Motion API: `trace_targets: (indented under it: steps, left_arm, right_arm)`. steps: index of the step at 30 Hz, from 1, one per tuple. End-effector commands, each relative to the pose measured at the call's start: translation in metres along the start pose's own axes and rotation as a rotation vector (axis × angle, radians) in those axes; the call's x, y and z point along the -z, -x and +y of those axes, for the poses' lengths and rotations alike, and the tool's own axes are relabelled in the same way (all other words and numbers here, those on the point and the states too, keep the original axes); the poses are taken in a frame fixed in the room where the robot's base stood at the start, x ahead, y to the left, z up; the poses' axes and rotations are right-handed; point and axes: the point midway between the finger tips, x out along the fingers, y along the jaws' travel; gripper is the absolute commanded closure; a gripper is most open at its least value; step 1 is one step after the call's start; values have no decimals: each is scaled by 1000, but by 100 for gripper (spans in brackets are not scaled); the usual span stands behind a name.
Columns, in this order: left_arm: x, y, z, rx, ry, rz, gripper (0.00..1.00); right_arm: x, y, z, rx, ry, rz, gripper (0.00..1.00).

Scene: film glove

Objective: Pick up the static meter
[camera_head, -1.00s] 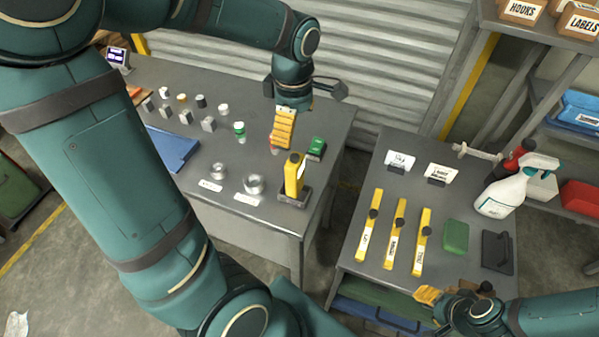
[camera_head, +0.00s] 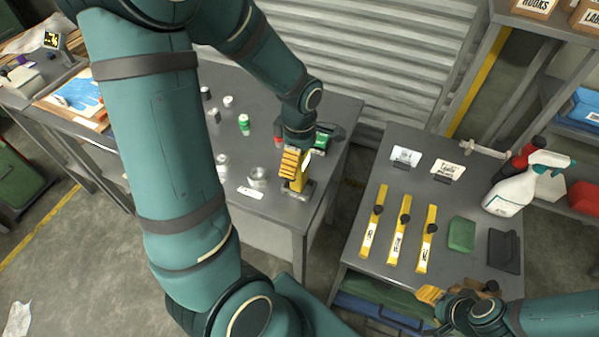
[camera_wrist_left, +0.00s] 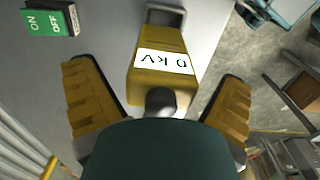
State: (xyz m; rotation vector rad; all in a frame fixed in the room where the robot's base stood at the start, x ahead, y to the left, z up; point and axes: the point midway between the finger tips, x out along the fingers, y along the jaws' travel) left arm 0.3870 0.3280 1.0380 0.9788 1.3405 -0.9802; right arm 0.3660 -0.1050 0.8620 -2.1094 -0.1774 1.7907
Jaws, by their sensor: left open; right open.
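The static meter (camera_head: 298,184) is yellow and stands upright in a dark holder (camera_head: 305,189) near the front right corner of the left table. In the left wrist view the meter (camera_wrist_left: 162,75) shows a white display reading "0 kV". My left gripper (camera_head: 291,163) is over the meter. Its two yellow fingers are open, one on each side of the meter, with visible gaps. The gripper hides much of the meter in the head view. My right gripper (camera_head: 429,294) is open and empty near the front edge of the right table.
A green ON/OFF switch box (camera_wrist_left: 50,21) is close to my left gripper. Metal weights (camera_head: 257,176) stand left of the meter.

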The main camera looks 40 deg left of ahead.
Motion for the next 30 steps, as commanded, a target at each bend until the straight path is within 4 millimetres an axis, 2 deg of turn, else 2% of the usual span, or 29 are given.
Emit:
trace_targets:
  steps: [7, 8, 12, 14, 15, 25, 30]
  left_arm:
    - [0, -2, 0, -1, 0, 0, 4]
    - [0, -2, 0, -1, 0, 0, 6]
    - [0, -2, 0, -1, 0, 0, 56]
    - [0, -2, 0, -1, 0, 0, 77]
    - [0, -2, 0, -1, 0, 0, 83]
    - [0, 0, 0, -2, 0, -1, 83]
    - [-1, 21, 1, -7, -1, -2, 83]
  right_arm:
    - [0, 0, 0, 0, 0, 0, 53]
    - [0, 0, 0, 0, 0, 0, 53]
    - [0, 0, 0, 0, 0, 0, 53]
    - [0, 0, 0, 0, 0, 0, 53]
    - [0, 0, 0, 0, 0, 0, 53]
    - [0, 0, 0, 0, 0, 0, 53]
    - [1, 4, -1, 0, 0, 0, 53]
